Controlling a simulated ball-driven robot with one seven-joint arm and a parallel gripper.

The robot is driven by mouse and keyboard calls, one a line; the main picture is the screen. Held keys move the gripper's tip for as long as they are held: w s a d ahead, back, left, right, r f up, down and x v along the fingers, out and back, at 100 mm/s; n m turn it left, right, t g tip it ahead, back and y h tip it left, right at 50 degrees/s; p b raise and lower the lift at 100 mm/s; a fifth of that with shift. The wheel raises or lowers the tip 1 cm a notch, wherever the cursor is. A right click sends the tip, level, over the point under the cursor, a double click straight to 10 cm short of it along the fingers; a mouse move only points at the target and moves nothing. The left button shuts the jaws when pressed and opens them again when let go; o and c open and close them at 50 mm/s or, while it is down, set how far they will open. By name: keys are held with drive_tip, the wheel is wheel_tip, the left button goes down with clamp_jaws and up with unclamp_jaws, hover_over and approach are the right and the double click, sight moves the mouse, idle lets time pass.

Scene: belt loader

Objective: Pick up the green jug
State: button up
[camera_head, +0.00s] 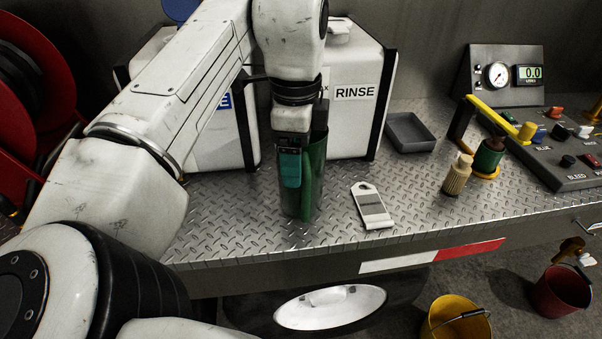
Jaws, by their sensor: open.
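The arm and gripper hide much of the jug. I cannot tell whether the fingers are around the jug or only in front of it, or whether they touch it.
The white RINSE container (360,115) stands close behind. A grey-white tag (372,207) lies right of the jug, near the deck's front edge. Buckets are below.

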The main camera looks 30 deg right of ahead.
sight(304, 202)
drive_tip(key=shift+f, duration=2.2)
clamp_jaws()
